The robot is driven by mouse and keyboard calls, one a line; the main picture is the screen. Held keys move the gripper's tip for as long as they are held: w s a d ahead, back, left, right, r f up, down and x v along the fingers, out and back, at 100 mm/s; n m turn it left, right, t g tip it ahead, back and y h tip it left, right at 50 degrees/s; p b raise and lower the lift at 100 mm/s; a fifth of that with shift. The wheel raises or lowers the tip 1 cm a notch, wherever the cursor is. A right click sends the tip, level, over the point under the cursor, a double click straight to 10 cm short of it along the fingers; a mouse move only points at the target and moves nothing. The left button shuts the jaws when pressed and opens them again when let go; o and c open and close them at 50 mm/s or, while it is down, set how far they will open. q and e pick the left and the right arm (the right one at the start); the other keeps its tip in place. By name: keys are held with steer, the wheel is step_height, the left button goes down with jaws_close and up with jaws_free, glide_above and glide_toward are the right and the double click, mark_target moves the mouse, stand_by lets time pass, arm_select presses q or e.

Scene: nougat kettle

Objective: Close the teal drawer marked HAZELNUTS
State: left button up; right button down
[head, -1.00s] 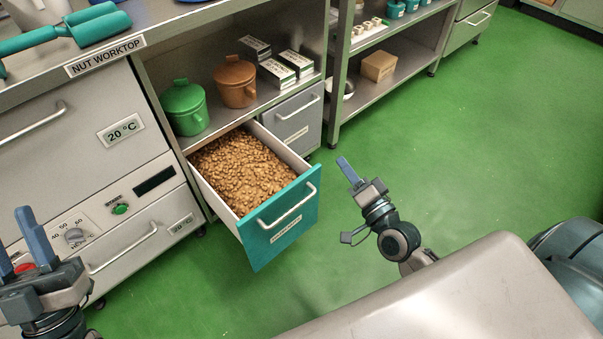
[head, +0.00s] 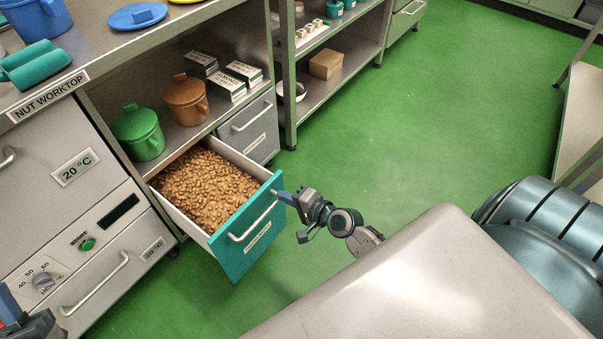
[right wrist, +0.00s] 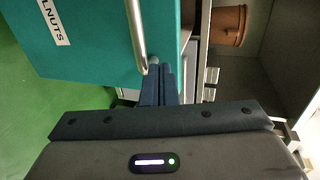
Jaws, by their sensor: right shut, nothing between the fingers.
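The teal drawer (head: 240,245) stands pulled out below the nut worktop, full of brown nuts (head: 205,188). It has a silver bar handle and a small white label, partly legible as "LNUTS" in the right wrist view (right wrist: 95,45). My right gripper (head: 279,194) is shut and empty, with its fingertips at the drawer front near the right end of the handle (right wrist: 136,35). In the right wrist view its fingers (right wrist: 160,75) are close to the handle's end; I cannot tell whether they touch. My left gripper (head: 8,308) is partly visible at the lower left edge; its jaw state is unclear.
A grey drawer (head: 248,127) to the right is shut. A green pot (head: 138,132) and a brown pot (head: 186,100) stand on the shelf above. A grey cabinet (head: 75,230) is at left. The green floor (head: 420,120) is clear on the right.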

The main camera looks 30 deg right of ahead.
arm_select(q)
steer(key=shift+s+r+h, duration=0.1)
steer(key=shift+r+h, duration=0.05)
steer(key=shift+h, duration=0.15)
arm_select(e)
steer(key=shift+w+a+r, duration=0.1)
steer(key=shift+w+a, duration=0.15)
steer(key=shift+w, duration=0.45)
steer(key=shift+w+a, duration=0.25)
steer(key=shift+w, duration=0.45)
